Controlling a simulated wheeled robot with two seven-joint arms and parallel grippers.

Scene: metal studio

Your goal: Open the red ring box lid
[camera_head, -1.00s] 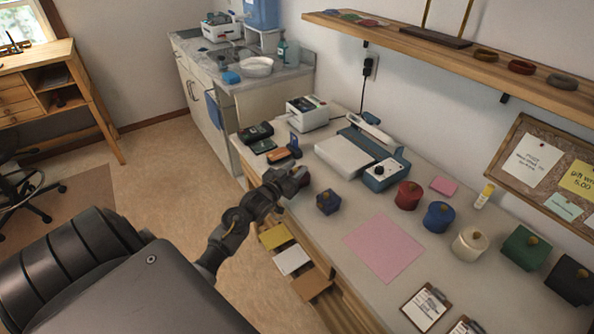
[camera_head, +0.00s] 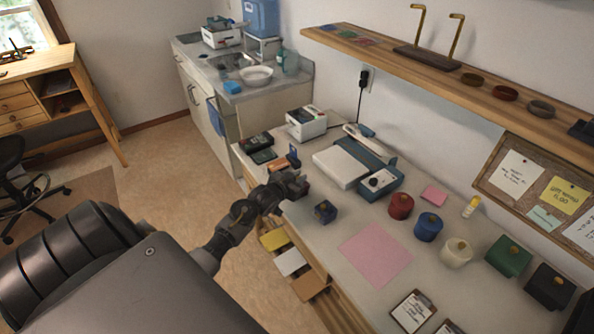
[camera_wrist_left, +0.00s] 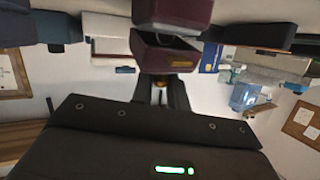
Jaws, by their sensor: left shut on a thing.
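The red ring box (camera_wrist_left: 176,12) is dark maroon and shows close up at the top of the left wrist view, which looks upside down. Its lid (camera_wrist_left: 150,54) stands apart from the body on one side, with a dark gap between them and a small gold patch on its edge. My left gripper (camera_wrist_left: 163,84) is shut on the lid's edge. In the head view my left gripper (camera_head: 299,184) is at the table's near edge and mostly hides the red box. My right gripper is not in view.
Open drawers (camera_head: 290,262) sit below the table edge.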

